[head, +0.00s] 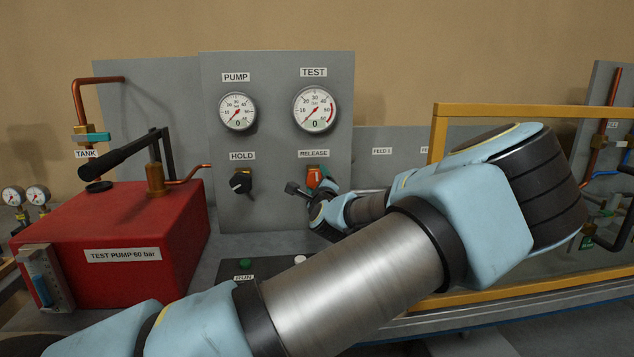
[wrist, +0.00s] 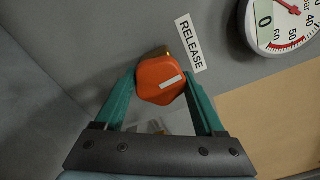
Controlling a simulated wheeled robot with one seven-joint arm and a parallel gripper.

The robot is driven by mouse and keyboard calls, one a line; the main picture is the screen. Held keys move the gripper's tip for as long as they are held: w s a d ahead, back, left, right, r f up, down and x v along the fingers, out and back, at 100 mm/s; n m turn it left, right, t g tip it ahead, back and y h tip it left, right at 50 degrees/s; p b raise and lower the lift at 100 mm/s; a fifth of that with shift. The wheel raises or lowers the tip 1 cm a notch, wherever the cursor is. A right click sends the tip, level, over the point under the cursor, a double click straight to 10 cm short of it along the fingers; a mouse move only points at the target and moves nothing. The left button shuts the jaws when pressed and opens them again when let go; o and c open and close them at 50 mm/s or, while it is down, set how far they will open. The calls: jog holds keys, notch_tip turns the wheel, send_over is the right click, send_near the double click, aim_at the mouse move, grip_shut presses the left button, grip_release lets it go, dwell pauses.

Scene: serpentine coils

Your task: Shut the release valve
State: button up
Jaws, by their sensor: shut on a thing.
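The release valve is an orange-red knob (head: 314,178) with a white line, below the RELEASE label on the grey panel (head: 220,150). In the wrist view the knob (wrist: 160,80) sits between the two green fingers of my gripper (wrist: 160,88), which touch it on both sides. A bit of brass fitting shows behind the knob. The white line on the knob runs roughly along the direction of the RELEASE label's lower edge in neither view clearly enough to tell open from shut. My gripper (head: 318,190) is partly hidden in the head view.
The HOLD valve, a black knob (head: 241,181), is left of the release valve. A red test pump (head: 130,225) with a black lever stands at left. A yellow frame (head: 520,112) is at right.

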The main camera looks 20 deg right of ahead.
jog(key=shift+m, duration=0.6)
jog(key=o, duration=1.3)
jog(key=shift+o, duration=0.2)
jog(key=b+v, duration=0.3)
jog(key=v, duration=0.7)
jog(key=shift+s, duration=0.4)
jog(key=shift+r, duration=0.1)
